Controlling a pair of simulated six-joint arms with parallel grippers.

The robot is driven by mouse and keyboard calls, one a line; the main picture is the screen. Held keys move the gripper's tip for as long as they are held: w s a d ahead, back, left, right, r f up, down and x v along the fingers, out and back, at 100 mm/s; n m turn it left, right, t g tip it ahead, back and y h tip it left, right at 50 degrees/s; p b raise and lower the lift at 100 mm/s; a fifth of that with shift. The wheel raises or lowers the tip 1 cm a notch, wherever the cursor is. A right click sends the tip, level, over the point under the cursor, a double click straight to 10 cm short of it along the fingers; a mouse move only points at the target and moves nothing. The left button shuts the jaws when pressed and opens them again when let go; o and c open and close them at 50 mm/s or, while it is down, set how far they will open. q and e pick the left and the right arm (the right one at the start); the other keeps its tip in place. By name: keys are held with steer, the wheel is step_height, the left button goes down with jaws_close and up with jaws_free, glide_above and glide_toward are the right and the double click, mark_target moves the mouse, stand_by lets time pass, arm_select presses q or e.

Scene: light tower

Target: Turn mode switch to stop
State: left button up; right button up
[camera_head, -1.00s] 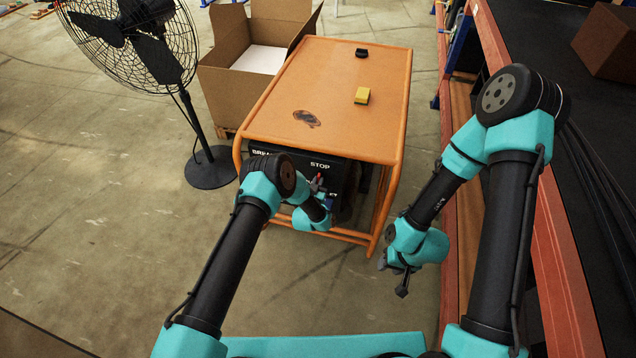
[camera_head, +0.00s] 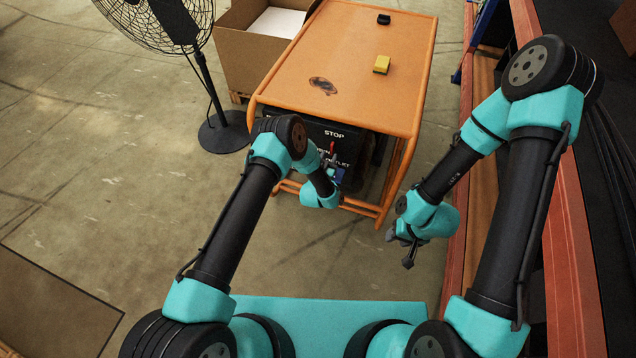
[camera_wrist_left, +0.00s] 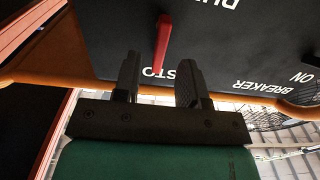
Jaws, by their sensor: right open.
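The mode switch is a red lever (camera_head: 333,149) on the black front panel (camera_head: 352,140) of an orange-framed machine, below the word STOP. In the left wrist view the red lever (camera_wrist_left: 163,42) points down toward the upside-down word STOP, which the fingers partly cover. My left gripper (camera_head: 331,165) is at the panel. In the wrist view its two fingers (camera_wrist_left: 158,80) are apart, with the lever's tip between them; no contact shows. My right gripper (camera_head: 409,257) is open and empty, right of the machine's front and away from it.
The machine's orange top (camera_head: 350,60) holds a yellow block (camera_head: 381,64) and a small black object (camera_head: 384,18). A fan (camera_head: 222,130) and an open cardboard box (camera_head: 245,55) stand left. A red-framed shelf (camera_head: 560,200) runs along the right.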

arm_select(q)
steer(key=v, duration=1.3)
steer(key=shift+s, duration=0.4)
steer(key=shift+a, duration=0.15)
steer(key=s+a+r+n+g+y, duration=0.15)
steer(key=s+a+g, duration=0.25)
steer(key=a+g, duration=0.5)
steer(key=s+a+r+n+g, duration=0.2)
steer(key=s+a, duration=0.3)
steer(key=s, duration=0.4)
steer(key=s+a+r+n+g, duration=0.2)
steer(key=s+a+r+g, duration=0.2)
steer(key=s, duration=0.5)
steer(key=shift+a+r+g, duration=0.4)
steer(key=shift+a+g, duration=0.3)
